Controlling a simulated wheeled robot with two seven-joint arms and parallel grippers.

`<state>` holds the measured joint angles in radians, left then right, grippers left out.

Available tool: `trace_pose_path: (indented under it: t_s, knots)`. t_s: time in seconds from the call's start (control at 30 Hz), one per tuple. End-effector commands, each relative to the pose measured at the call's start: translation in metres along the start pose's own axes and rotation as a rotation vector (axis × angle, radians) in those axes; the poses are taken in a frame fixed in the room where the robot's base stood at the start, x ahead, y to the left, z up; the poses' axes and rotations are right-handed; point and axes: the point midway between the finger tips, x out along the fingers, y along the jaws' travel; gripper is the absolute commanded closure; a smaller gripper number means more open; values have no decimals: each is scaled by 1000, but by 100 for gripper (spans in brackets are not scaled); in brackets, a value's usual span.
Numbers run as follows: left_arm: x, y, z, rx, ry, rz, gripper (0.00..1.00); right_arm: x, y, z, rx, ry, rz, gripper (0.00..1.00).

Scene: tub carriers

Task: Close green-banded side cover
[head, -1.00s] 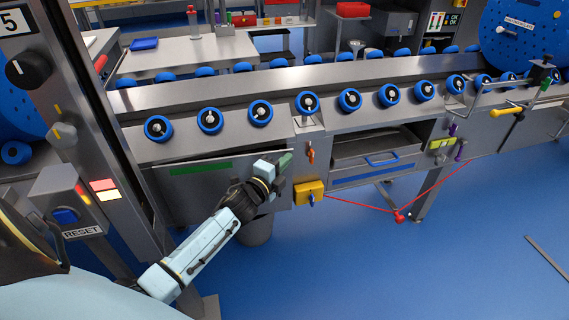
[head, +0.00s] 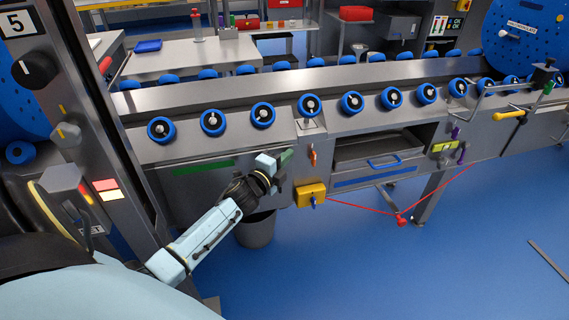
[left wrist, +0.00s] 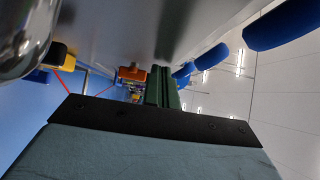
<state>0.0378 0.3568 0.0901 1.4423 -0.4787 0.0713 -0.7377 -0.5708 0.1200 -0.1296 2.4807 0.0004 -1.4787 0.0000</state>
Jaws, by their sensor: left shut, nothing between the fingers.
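The side cover with the green band (head: 203,168) is a grey panel on the conveyor's front, left of centre in the head view. A thin dark line shows along its top edge; I cannot tell whether it sits fully flush. My left gripper (head: 284,160) is at the right end of this panel, close to the conveyor front. Its green fingers are together and empty; they also show in the left wrist view (left wrist: 161,88). My wrist hides the panel's right part, and contact cannot be told. My right gripper is out of view.
Right of my gripper are an orange switch (head: 313,157) and a yellow box (head: 310,195) with a red cord. Further right, a blue-banded panel (head: 374,176) lies below a dark opening. A grey bin (head: 256,230) stands below.

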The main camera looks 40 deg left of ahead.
Motion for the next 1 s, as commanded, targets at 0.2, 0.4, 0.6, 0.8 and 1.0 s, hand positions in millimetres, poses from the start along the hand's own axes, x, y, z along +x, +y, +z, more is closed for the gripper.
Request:
trace_pose_path:
  t_s: [0.2, 0.4, 0.6, 0.8, 1.0]
  knots:
    - [-9, -5, -25, 1, 4, -3, 100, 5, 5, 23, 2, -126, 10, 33]
    - [-46, -3, -42, 3, 15, 0, 100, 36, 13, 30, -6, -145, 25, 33]
    - [-86, -2, -46, 3, 17, 1, 100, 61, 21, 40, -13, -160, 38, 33]
    - [-109, -2, -47, 3, 18, -2, 100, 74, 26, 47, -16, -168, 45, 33]
    - [-114, -1, -48, 4, 19, -3, 100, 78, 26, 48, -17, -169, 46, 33]
